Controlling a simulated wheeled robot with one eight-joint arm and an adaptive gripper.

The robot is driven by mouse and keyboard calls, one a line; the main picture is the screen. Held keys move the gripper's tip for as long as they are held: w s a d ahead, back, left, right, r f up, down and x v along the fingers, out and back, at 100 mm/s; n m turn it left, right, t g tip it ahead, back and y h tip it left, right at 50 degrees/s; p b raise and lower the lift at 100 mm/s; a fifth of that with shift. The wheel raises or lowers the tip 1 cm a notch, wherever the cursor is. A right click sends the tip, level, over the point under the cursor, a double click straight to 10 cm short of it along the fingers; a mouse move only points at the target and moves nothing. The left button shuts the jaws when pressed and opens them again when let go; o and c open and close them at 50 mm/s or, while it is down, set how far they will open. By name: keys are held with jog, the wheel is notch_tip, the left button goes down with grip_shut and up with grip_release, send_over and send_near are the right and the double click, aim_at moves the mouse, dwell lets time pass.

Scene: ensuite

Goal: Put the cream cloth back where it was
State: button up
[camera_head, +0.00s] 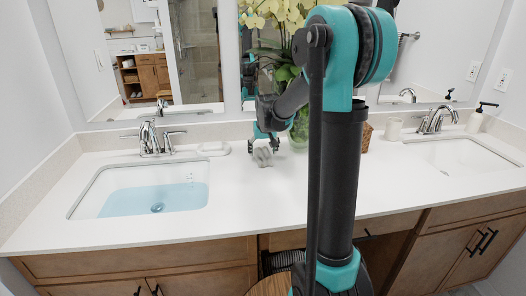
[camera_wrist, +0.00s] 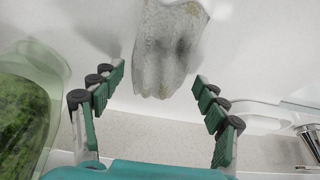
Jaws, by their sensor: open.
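A crumpled pale grey-cream cloth (camera_head: 263,157) sits on the white counter between the two sinks, in front of the vase. In the wrist view the cloth (camera_wrist: 168,50) is bunched up, with its lower end near the gap between my fingertips. My gripper (camera_head: 263,147) points down just above and behind the cloth. In the wrist view my gripper (camera_wrist: 158,78) has its fingers spread wide, with nothing held between them. I cannot tell whether a fingertip touches the cloth.
The left sink (camera_head: 140,190) holds bluish water below a chrome faucet (camera_head: 152,138). A white dish (camera_head: 213,149) lies right of that faucet. A green vase (camera_wrist: 22,115) of flowers stands close to my gripper. A cup (camera_head: 393,128) and soap bottle (camera_head: 478,118) stand right. The front counter is clear.

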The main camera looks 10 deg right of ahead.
jog(key=v, duration=1.2)
jog(key=shift+r, duration=0.2)
